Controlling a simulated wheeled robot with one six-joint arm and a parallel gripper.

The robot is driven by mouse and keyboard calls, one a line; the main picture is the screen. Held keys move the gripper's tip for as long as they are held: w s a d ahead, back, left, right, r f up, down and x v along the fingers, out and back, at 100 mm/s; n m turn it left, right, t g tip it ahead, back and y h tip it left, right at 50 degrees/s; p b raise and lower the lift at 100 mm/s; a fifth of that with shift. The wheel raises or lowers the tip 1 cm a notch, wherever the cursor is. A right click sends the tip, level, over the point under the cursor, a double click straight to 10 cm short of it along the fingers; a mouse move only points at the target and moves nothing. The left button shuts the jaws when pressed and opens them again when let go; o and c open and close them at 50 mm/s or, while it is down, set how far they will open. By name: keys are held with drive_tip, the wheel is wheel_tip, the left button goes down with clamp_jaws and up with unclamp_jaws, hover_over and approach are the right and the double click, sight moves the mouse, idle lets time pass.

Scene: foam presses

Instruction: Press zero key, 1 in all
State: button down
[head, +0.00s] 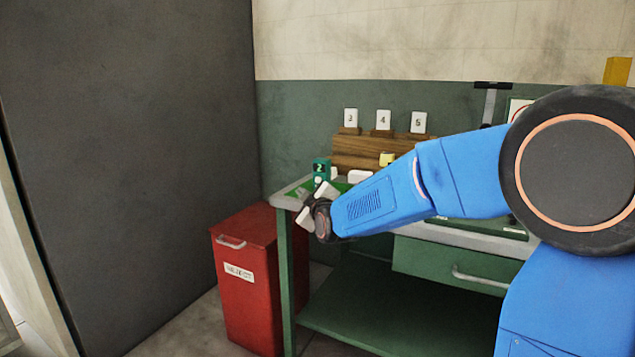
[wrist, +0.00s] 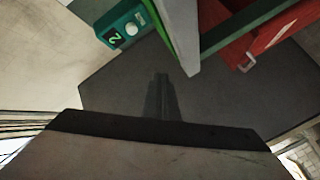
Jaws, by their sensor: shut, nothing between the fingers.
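A small teal counter (head: 320,167) stands on the left end of the green bench in the head view and reads 2. The wrist view shows the same counter (wrist: 113,36) at the upper left, with a pale round key (wrist: 132,29) beside its display. I cannot read a mark on that key. My gripper (head: 306,203) is at the bench's left front corner, below and in front of the counter. In the wrist view its dark fingers (wrist: 161,90) are shut and empty, apart from the key. My gripper and arm hide part of the bench top.
A red bin (head: 245,290) stands left of the bench (head: 285,270). A wooden rack (head: 355,151) with white cards numbered 3, 4 and 5 stands behind the counter. A dark grey wall panel (head: 130,150) fills the left.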

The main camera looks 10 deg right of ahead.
drive_tip(key=shift+w+d, duration=0.85)
drive_tip(key=shift+w, duration=0.35)
drive_tip(key=shift+w+d, duration=0.9)
drive_tip(key=shift+w, duration=0.3)
drive_tip(key=shift+w+d, duration=0.85)
drive_tip(key=shift+w, duration=0.35)
drive_tip(key=shift+w+d, duration=0.25)
drive_tip(key=shift+w, duration=0.05)
drive_tip(key=shift+w+d, duration=0.25)
drive_tip(key=shift+w, duration=0.1)
idle(0.4)
drive_tip(key=shift+s+a, duration=0.1)
idle(0.3)
drive_tip(key=shift+s+a, duration=0.4)
drive_tip(key=shift+s, duration=0.2)
drive_tip(key=shift+s+a, duration=0.75)
drive_tip(key=shift+s, duration=0.3)
drive_tip(key=shift+s+a, duration=0.7)
drive_tip(key=shift+s, duration=0.3)
